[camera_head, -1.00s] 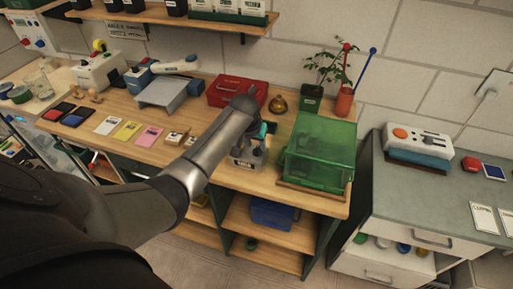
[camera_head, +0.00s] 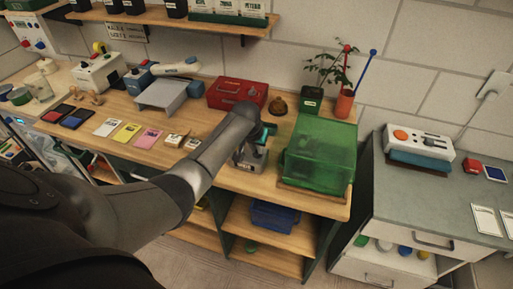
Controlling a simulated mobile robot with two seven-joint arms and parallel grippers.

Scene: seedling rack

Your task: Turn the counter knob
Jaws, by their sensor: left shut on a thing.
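The counter (camera_head: 250,159) is a small grey device near the front edge of the wooden bench, left of the green clear-walled box. My left gripper (camera_head: 262,137) is at the top of the counter, with a bit of teal showing at its fingers. It is shut on the counter knob, which is mostly hidden behind the gripper and my forearm. My left arm crosses the picture from the lower left. My right gripper is not in view.
The green box (camera_head: 318,155) stands close on the right. A red case (camera_head: 237,92), a dark bell (camera_head: 278,105) and a potted plant (camera_head: 311,100) stand behind. Cards, including a pink one (camera_head: 148,138), lie to the left.

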